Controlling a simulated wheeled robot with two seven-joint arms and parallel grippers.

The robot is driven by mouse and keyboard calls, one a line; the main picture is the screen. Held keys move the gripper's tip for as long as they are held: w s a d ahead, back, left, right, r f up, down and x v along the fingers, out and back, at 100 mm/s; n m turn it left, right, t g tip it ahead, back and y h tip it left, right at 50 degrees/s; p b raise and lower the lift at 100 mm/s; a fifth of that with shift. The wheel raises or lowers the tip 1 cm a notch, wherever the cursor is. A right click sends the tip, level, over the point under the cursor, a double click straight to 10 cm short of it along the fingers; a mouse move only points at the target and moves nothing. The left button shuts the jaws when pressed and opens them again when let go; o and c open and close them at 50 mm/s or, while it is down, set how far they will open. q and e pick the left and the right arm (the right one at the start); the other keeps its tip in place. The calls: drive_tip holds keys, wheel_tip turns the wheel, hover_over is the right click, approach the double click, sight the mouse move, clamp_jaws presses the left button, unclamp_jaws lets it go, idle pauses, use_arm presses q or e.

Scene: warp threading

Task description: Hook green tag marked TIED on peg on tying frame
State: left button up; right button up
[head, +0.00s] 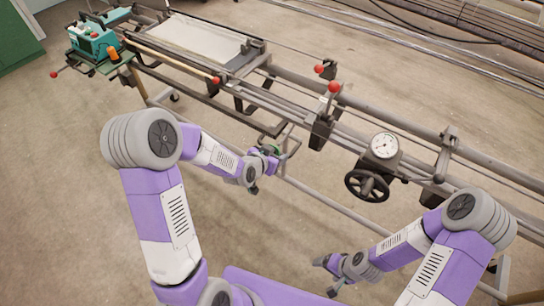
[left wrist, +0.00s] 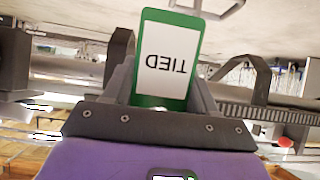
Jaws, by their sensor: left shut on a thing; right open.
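The green tag with a white label reading TIED (left wrist: 167,62) is in the left wrist view, upside down in the picture. My left gripper (head: 272,157) is shut on it; the grip is at the tag's lower part in the wrist view. In the head view only a small bit of green shows at the left gripper, near the tying frame's (head: 300,110) front side. I cannot make out which part is the peg. My right gripper (head: 328,277) is open and empty, low at the front, apart from the frame.
The frame carries a gauge (head: 384,146), a black handwheel (head: 367,185) and red-knobbed levers (head: 334,88). A teal machine (head: 92,42) sits at its far left end. Long rails run along the back. The floor (head: 60,200) at left is clear.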

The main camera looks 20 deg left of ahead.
use_arm(q)
drive_tip(key=w, duration=0.1)
drive_tip(key=w+d, duration=0.1)
drive_tip(key=w, duration=0.1)
drive_tip(key=w+f+b, duration=0.1)
drive_tip(key=w, duration=0.1)
drive_tip(key=shift+w+d+f, duration=0.1)
drive_tip(key=shift+w+d, duration=0.15)
idle(0.4)
idle(0.6)
drive_tip(key=o, duration=1.1)
